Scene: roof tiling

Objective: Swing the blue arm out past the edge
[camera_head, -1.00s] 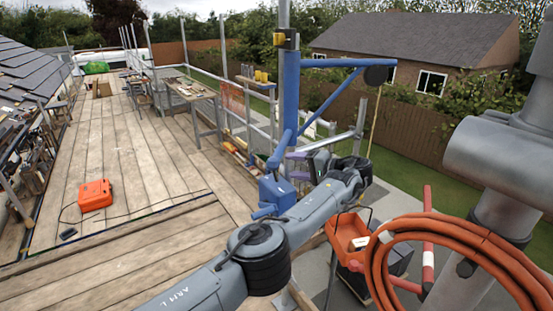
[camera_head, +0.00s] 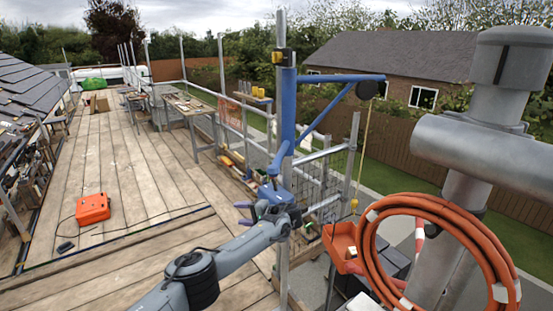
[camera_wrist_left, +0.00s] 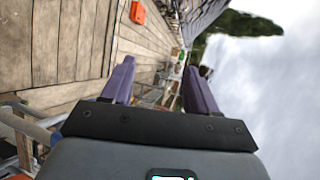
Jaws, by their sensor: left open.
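The blue arm (camera_head: 340,78) is a jib on a blue upright post (camera_head: 287,118). It reaches right, with a diagonal brace and a dark pulley wheel (camera_head: 367,90) near its end. A rope hangs from the wheel towards an orange tub (camera_head: 342,246). A blue lever (camera_head: 279,158) slants down-left from the post. My left gripper (camera_head: 239,213) is below the lever, left of the post, with purple fingers pointing left. It is open; the left wrist view shows nothing between its fingers (camera_wrist_left: 160,68). My gripper and wrist hide what is behind them. My right gripper is out of view.
A plank deck (camera_head: 130,180) spreads left, with an orange case (camera_head: 92,208) and cable on it. Guardrails and a workbench (camera_head: 190,105) line the deck's right edge. A coiled orange hose (camera_head: 505,270) is at the right. Lawn and a fence lie beyond the edge.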

